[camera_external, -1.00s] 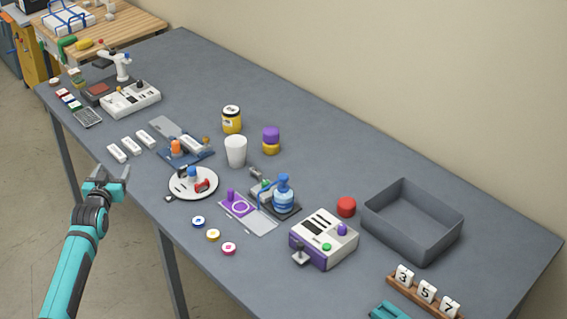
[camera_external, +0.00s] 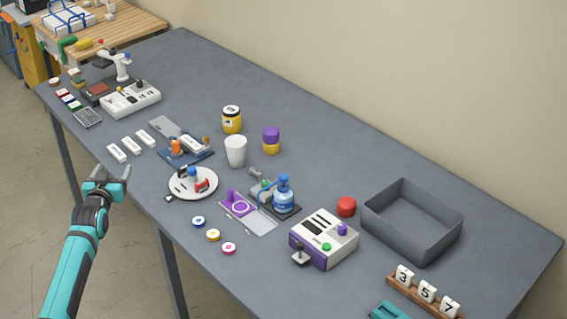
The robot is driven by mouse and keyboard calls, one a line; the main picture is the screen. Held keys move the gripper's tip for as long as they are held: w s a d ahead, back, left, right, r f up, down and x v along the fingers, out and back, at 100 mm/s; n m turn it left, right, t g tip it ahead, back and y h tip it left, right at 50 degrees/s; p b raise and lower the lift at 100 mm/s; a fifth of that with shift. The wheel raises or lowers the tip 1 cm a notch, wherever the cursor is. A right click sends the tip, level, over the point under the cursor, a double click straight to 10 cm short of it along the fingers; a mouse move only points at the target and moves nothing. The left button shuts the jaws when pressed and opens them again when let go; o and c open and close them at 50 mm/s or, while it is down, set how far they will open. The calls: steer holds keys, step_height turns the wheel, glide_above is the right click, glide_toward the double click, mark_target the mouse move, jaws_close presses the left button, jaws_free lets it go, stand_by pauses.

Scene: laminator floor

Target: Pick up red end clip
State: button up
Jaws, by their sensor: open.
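A small red piece with dark parts (camera_external: 201,184), which looks like the red end clip, lies on a round white plate (camera_external: 180,190) near the front edge of the grey table. It sits beside a blue-topped knob (camera_external: 192,173) on the same plate; its exact shape is too small to tell. My gripper (camera_external: 110,174) is open and empty at the table's front edge, to the left of the plate and clear of it.
Several white blocks (camera_external: 117,153) lie behind my gripper. A blue fixture (camera_external: 185,153) and a white cup (camera_external: 236,151) stand behind the plate.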

steer(key=n+g, duration=0.9)
steer(key=g, duration=0.8)
glide_above(201, 182)
steer(key=f, duration=1.7)
steer(key=shift+w+d, duration=0.2)
steer(key=shift+w, duration=0.1)
steer(key=shift+s+a+f, duration=0.1)
steer(key=shift+s+f, duration=0.05)
steer(key=shift+f, duration=1.25)
steer(key=shift+s+a+f, duration=0.1)
steer(key=shift+f, duration=1.25)
steer(key=shift+c, duration=0.4)
steer(key=c, duration=1)
